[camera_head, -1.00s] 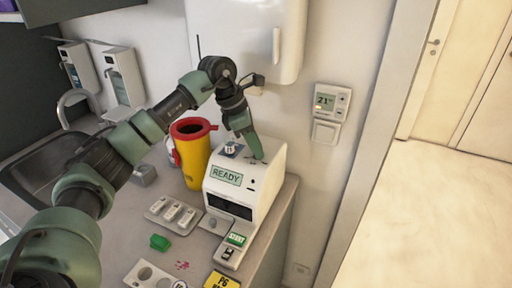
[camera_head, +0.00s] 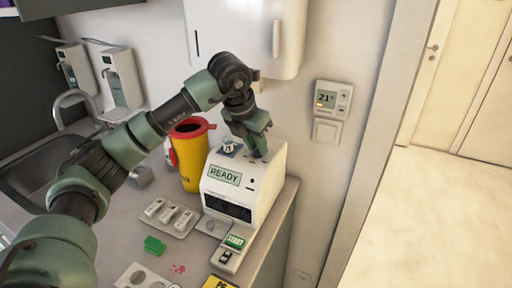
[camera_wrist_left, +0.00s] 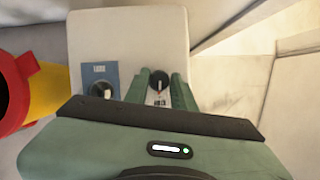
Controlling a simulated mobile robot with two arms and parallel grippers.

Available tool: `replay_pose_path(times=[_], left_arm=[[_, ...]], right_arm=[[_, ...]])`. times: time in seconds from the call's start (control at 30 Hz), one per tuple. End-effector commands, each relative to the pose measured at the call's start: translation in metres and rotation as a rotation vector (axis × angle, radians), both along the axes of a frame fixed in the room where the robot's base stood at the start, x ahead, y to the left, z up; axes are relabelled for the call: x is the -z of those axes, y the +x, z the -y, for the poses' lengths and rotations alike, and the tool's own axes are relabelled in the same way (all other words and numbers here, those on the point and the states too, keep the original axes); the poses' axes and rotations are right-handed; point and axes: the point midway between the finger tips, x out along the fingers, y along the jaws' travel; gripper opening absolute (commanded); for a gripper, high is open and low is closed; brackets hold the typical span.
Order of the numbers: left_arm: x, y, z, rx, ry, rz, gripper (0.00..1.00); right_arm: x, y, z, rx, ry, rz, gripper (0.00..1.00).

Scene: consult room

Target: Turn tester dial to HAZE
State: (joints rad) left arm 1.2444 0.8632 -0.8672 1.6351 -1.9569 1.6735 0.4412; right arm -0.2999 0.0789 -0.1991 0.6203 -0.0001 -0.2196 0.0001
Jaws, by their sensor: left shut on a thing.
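The white tester (camera_head: 262,193) stands on the counter with READY on its screen (camera_head: 224,176). Its top carries two dials. In the left wrist view a black dial (camera_wrist_left: 159,78) with a pale pointer line sits between my left gripper's fingers (camera_wrist_left: 160,88), which are shut on it. The lettering by this dial is too small to read. A second dial (camera_wrist_left: 101,90) on a blue plate lies to its left, free of the fingers. In the head view my left gripper (camera_head: 256,155) reaches down onto the tester's top and hides the black dial. My right gripper is not in view.
A yellow bin with a red rim (camera_head: 190,160) stands close left of the tester. A tray with several small pieces (camera_head: 172,217) and a green item (camera_head: 154,245) lie in front. A white wall cabinet (camera_head: 245,40) hangs above, near my left wrist. A thermostat (camera_head: 333,98) is on the wall.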

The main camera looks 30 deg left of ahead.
Motion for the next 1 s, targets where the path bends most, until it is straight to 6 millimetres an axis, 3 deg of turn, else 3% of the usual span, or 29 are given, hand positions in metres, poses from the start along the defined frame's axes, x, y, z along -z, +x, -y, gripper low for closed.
replay_pose_path(times=[0.73, 0.77, 0.8, 1.0], left_arm=[[-0.0004, -0.0002, 0.0002, -0.085, 0.001, -0.001, 0.00], [-0.0003, -0.0001, 0.0002, -0.085, 0.001, -0.001, 0.33], [-0.0004, -0.0002, 0.0002, -0.084, 0.000, -0.001, 0.44], [-0.0002, -0.0001, 0.0003, -0.084, 0.000, -0.001, 0.46]], right_arm=[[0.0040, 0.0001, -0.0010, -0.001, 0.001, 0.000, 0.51], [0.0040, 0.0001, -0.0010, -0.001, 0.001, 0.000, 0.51], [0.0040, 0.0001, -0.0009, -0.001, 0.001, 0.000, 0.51], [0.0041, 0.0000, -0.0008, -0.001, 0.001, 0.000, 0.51]])
